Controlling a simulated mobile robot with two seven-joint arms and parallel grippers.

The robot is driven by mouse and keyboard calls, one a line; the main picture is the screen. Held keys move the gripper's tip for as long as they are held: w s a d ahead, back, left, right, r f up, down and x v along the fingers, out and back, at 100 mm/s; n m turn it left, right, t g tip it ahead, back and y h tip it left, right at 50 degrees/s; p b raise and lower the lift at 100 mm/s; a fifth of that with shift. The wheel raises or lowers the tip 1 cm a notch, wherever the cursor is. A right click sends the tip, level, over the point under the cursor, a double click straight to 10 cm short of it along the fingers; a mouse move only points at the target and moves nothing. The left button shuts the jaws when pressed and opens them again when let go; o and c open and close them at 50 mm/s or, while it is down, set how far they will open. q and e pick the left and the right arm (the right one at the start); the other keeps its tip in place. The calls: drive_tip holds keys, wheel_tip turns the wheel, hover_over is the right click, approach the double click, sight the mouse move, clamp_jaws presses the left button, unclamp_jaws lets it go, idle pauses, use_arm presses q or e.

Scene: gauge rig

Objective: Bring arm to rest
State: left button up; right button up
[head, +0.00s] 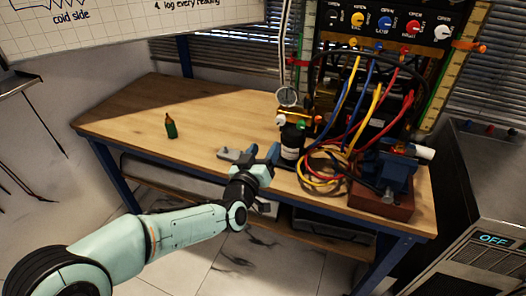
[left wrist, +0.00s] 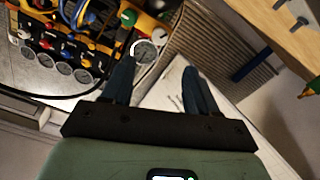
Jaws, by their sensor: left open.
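My left gripper (head: 254,158) is at the end of my pale green arm, which comes in from the lower left of the head view. It is over or near the front edge of the wooden bench (head: 135,108), just left of the black cylinder with a red and green top (head: 291,141). In the left wrist view its two dark fingers (left wrist: 160,78) stand apart with nothing held between them. A round gauge (left wrist: 144,51) shows beyond the fingers. My right gripper is in neither view.
Coiled hoses (head: 323,170), a blue vise (head: 391,171) and a panel with coloured knobs (head: 385,25) crowd the right. A metal cabinet (head: 473,240) reading OFF stands at lower right.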

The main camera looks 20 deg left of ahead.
use_arm(q)
drive_tip(key=s+d+f+g, duration=0.1)
drive_tip(key=s+f+g, duration=0.25)
drive_tip(key=f, duration=0.85)
drive_tip(key=s+f+g+h, duration=0.1)
drive_tip(key=s+f+g, duration=0.25)
drive_tip(key=f, duration=0.85)
drive_tip(key=s+d+f+g, duration=0.1)
drive_tip(key=s+f+g, duration=0.3)
drive_tip(key=f, duration=0.8)
drive_tip(key=s+d+f+g+h, duration=0.1)
drive_tip(key=s+f+g, duration=0.1)
drive_tip(key=s+f, duration=0.5)
drive_tip(key=s+d+f+g, duration=0.2)
drive_tip(key=s+f+g, duration=0.1)
drive_tip(key=s, duration=0.9)
drive_tip(key=s+d+f+g+h, duration=0.1)
drive_tip(key=s+f+g, duration=0.1)
drive_tip(key=s+f, duration=0.55)
wheel_tip(320, 180, up, 15)
drive_tip(key=s+g+p, duration=0.1)
drive_tip(key=p, duration=1.3)
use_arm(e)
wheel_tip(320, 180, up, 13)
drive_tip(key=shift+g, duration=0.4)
